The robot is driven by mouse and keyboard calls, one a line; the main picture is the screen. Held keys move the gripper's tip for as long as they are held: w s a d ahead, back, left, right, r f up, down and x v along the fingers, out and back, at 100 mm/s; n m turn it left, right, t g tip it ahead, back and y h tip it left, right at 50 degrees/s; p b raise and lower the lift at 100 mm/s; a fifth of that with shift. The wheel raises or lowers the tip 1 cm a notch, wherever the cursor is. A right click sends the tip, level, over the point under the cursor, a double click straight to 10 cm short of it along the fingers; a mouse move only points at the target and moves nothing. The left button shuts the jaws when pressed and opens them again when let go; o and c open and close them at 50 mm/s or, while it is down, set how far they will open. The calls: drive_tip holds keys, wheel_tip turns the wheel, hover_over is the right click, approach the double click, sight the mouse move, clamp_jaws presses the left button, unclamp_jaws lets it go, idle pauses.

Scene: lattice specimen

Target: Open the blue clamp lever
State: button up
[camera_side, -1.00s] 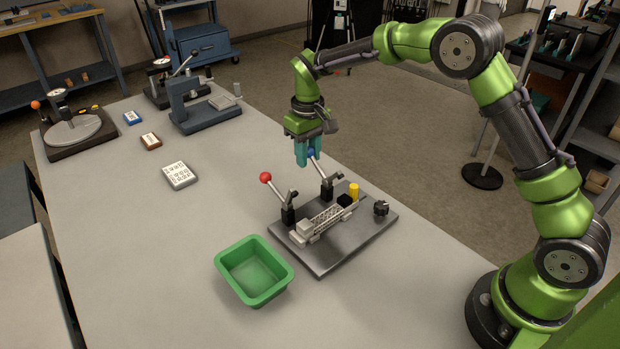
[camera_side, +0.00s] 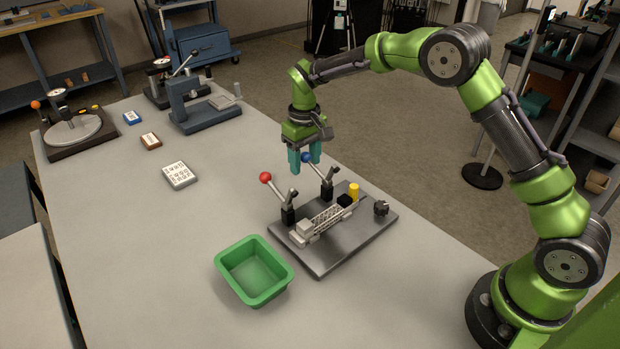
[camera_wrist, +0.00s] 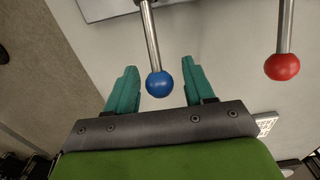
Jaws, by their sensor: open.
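The blue clamp lever has a blue ball knob (camera_side: 306,158) on a metal rod that slants up from a black clamp on the grey fixture plate (camera_side: 345,250). The blue knob (camera_wrist: 159,84) also shows in the wrist view, between the two teal fingers. My gripper (camera_side: 304,162) is open at the knob, with a finger on either side and a gap to each in the wrist view (camera_wrist: 157,88). A white lattice specimen (camera_side: 325,219) lies on the plate beside the clamps.
The red-knobbed lever (camera_side: 266,177) stands close left of the blue one, and to its right in the wrist view (camera_wrist: 282,67). A green bin (camera_side: 254,271) sits in front.

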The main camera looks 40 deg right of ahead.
drive_tip(key=shift+r, duration=0.1)
drive_tip(key=shift+r, duration=2.7)
